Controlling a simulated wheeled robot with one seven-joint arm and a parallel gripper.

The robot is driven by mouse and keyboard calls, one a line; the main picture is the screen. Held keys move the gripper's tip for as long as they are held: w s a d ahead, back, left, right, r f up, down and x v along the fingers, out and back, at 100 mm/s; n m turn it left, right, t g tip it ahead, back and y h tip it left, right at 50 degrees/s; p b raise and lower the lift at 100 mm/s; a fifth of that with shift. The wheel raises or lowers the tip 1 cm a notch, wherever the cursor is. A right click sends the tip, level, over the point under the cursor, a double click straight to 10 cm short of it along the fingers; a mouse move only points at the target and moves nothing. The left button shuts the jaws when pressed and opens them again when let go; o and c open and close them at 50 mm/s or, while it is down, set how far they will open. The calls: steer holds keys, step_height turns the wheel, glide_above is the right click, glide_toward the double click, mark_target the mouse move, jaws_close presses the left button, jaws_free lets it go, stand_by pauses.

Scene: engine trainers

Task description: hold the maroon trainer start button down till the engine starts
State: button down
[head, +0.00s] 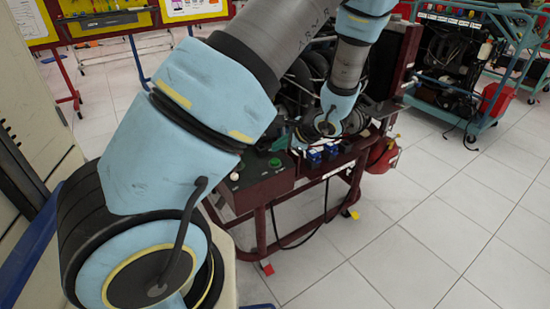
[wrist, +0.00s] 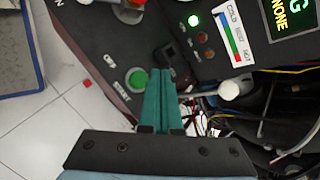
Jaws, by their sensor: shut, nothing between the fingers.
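The maroon trainer (head: 258,192) stands in the middle of the head view, its control box at the near end. The green start button (head: 274,162) is visible on the box. In the wrist view the round green button (wrist: 137,78) sits beside the "START" lettering. My gripper (wrist: 162,72) is shut and empty, its two teal fingers together. I cannot tell the tips' height above the panel. My arm hides part of the trainer in the head view.
A lit green lamp (wrist: 193,20), a cold-to-hot gauge (wrist: 235,32) and a display (wrist: 290,25) reading "NONE" are on the panel. Cables and engine parts lie right of the fingers. A teal trainer cart (head: 480,130) stands back right. The tiled floor (head: 430,230) at right is clear.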

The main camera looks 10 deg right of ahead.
mark_target(276, 162)
steer(key=shift+r+p, duration=0.85)
steer(key=shift+r, duration=0.75)
steer(key=shift+a+r, duration=0.1)
steer(key=shift+a, duration=0.3)
steer(key=s+a+r+n+g+h+p, duration=0.5)
steer(key=s+a+r+n, duration=0.8)
steer(key=a+r+n, duration=0.3)
steer(key=shift+a+r+n+g+h, duration=0.15)
steer(key=shift+a+n+g+h, duration=0.2)
steer(key=shift+n, duration=0.85)
steer(key=shift+s+d, duration=0.1)
steer(key=shift+d, duration=0.05)
